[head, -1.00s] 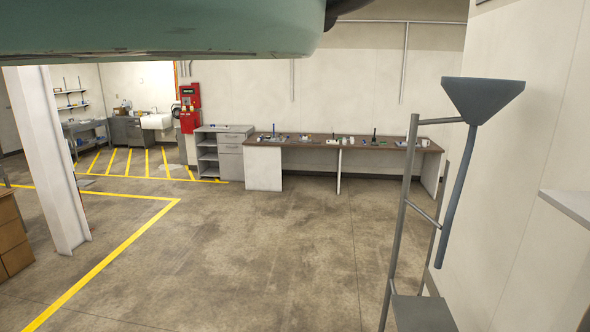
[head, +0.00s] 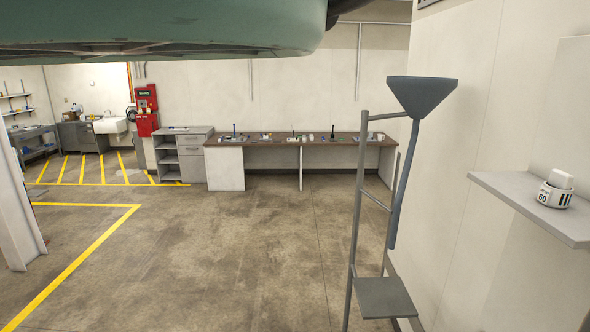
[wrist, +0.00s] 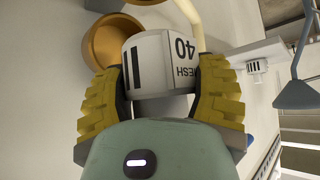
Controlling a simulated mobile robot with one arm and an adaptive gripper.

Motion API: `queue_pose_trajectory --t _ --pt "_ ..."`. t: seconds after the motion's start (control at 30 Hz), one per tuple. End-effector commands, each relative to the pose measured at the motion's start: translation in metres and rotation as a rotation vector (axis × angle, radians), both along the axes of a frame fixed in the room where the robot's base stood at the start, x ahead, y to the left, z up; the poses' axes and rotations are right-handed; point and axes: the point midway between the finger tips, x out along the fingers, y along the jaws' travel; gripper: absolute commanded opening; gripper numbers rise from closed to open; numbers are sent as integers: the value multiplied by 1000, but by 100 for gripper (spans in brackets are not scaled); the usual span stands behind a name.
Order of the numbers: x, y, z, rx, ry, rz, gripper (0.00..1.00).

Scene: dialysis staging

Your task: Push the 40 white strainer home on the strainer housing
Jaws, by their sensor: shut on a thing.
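The 40 white strainer (wrist: 160,62), a white block with black bars and the marking "MESH 40", shows in the wrist view. My gripper (wrist: 160,100) is shut on it, with a yellow ribbed finger on each side. The strainer looks tilted in the picture, with its printed face toward the camera. An ochre round cup-like part (wrist: 112,40) is behind and to the left of the strainer, apart from my left finger as far as I can tell. I cannot tell whether it is the strainer housing. My gripper is not seen in the head view.
A white part marked 60 (head: 555,190) stands on a wall shelf (head: 520,199) at the right. A metal stand with a grey funnel (head: 422,93) is left of that shelf. A long bench (head: 320,141) with small items is at the back. The floor between is open.

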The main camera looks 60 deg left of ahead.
Motion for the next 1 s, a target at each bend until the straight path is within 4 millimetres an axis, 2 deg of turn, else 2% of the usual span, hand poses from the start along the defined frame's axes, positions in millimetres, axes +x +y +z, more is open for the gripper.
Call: queue_pose_trajectory --t 0.2,0.7,1.0 --pt "-1 -1 -6 0 0 -3 27" --pt "-1 -2 -52 0 0 -4 27" --pt "-1 -2 -58 0 0 -4 27"
